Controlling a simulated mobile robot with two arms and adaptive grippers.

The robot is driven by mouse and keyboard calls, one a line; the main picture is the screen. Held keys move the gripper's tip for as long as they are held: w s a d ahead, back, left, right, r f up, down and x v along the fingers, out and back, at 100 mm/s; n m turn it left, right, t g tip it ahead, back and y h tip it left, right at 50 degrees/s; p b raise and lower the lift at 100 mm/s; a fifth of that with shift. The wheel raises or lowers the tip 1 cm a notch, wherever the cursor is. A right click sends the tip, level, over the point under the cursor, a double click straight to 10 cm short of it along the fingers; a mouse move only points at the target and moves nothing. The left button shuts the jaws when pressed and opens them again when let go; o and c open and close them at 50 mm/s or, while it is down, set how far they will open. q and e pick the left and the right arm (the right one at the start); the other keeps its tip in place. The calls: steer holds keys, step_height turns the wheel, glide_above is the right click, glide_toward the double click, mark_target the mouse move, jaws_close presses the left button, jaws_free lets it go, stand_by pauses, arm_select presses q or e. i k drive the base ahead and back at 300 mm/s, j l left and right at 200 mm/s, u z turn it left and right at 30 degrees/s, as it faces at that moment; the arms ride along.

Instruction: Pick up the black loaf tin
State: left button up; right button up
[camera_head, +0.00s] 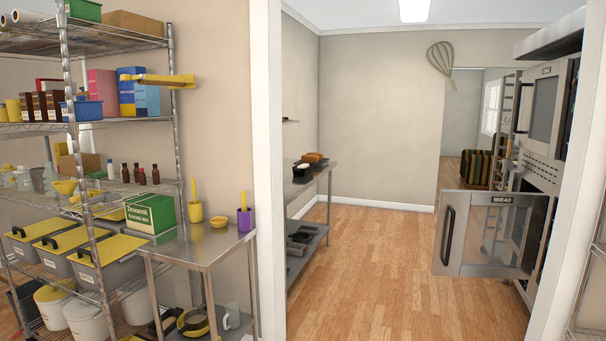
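A small black tin, likely the black loaf tin (302,172), stands on the steel table (322,172) seen through the doorway. A brown loaf-like thing (313,158) sits on the table just behind it. More dark tins or trays (300,239) lie on the table's lower shelf; their exact shape is too small to tell. Neither of my grippers is in view.
A white door frame (268,150) stands between me and the far room. An oven with its door (492,235) swung open juts in from the right. Loaded wire shelves (85,165) and a steel side table (190,248) fill the left. The wooden floor (385,275) between is clear.

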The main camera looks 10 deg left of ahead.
mark_target(302, 172)
steer(key=i+z, duration=0.2)
steer(key=i, duration=2.5)
steer(key=i+u, duration=0.2)
steer(key=i, duration=0.25)
steer(key=i+u, duration=0.2)
steer(key=i, duration=0.3)
steer(key=i+l+u, duration=0.2)
steer(key=i, duration=0.25)
steer(key=i+u, duration=0.2)
steer(key=i, duration=0.25)
steer(key=i+l+u, duration=0.15)
steer(key=i+l, duration=0.15)
steer(key=i, duration=0.15)
